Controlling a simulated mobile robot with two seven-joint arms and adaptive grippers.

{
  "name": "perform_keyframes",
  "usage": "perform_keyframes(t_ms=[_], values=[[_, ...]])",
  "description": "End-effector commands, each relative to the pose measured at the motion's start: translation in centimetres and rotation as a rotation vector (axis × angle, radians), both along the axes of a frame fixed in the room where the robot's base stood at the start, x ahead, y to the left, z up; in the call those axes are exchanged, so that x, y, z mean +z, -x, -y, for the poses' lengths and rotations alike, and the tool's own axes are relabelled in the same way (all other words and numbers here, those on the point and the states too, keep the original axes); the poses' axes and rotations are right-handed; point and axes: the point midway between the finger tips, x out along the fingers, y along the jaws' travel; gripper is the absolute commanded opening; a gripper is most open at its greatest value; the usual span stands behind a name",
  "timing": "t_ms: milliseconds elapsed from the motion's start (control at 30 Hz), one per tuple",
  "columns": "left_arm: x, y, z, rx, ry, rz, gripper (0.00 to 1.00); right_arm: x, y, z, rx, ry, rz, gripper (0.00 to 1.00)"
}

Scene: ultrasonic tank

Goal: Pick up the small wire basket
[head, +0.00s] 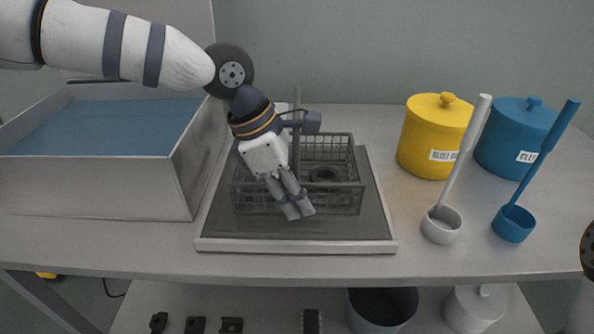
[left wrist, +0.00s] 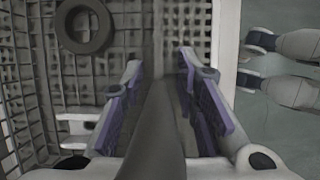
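The small wire basket (head: 352,196) is dark grey and stands upright on a dark tray (head: 225,222). A dark ring (head: 323,175) lies inside it. An upright handle post (head: 297,125) rises from the basket, partly behind my left wrist. My left gripper (head: 298,210) points down over the basket's near left part. In the left wrist view the fingers of my left gripper (left wrist: 160,75) are apart, with a dark bar (left wrist: 152,130) running between them and a gap at its left. The basket's mesh (left wrist: 30,90) and ring (left wrist: 84,27) also show there. My right gripper is out of view.
A tank (head: 110,185) with blue liquid stands left of the tray. Yellow (head: 425,140) and blue (head: 510,135) lidded pots stand at the right, with a white ladle (head: 441,225) and a blue ladle (head: 514,224) before them. A lower shelf holds several parts and vessels.

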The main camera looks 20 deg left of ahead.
Motion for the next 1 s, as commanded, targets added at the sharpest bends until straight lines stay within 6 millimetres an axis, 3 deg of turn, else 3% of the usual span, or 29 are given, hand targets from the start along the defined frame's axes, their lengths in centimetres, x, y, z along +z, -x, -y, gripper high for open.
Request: perform_keyframes(t_ms=[200,333,733,833,1000], values=[[-0.2,0.0,0.1,0.0,0.001,0.001,0.28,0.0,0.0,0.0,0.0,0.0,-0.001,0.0],[-0.2,-0.1,0.1,0.0,0.001,0.001,0.01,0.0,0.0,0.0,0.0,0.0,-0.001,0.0],[0.1,-0.1,0.1,0.001,0.002,0.005,0.0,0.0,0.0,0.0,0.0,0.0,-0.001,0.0],[1.7,-0.2,0.1,0.001,0.003,0.009,0.0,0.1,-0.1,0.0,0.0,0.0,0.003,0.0],[6.1,-0.2,0.1,0.001,0.004,0.011,0.0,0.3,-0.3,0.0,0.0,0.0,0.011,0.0]])
